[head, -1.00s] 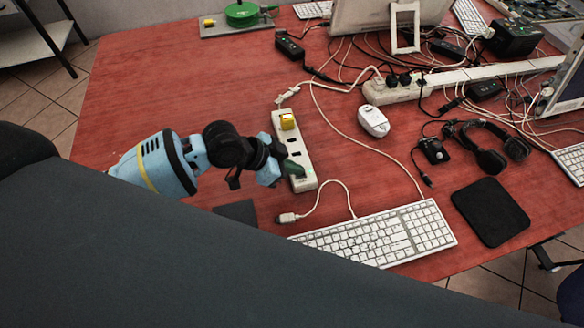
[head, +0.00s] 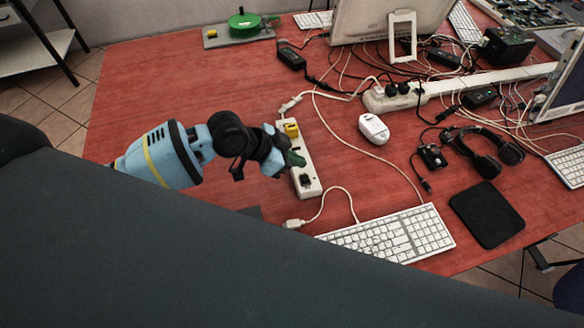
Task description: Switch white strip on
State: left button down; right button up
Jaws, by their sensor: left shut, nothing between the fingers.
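The white power strip (head: 311,186) lies on the red table near the middle, running away from me. A yellow plug (head: 291,130) sits at its far end. A small dark part (head: 305,180), perhaps the switch, shows near its near end; its state is too small to tell. My left gripper (head: 297,159) is shut and empty, its greenish fingertips over the middle of the strip, just beyond the dark part. I cannot tell whether they touch it. The gripper hides part of the strip's face. My right gripper is not in view.
A white keyboard (head: 395,234) lies near the strip, with a cable end (head: 293,224) beside it. A mouse (head: 374,129), headphones (head: 487,150) and black pad (head: 487,213) lie to the right. A longer white strip (head: 480,82) with tangled cables lies behind.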

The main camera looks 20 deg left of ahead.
pick_arm(q)
jog(key=v, duration=0.9)
jog(key=shift+w+a+r, duration=0.15)
jog(key=shift+a+r, duration=0.05)
jog(key=shift+a, duration=0.05)
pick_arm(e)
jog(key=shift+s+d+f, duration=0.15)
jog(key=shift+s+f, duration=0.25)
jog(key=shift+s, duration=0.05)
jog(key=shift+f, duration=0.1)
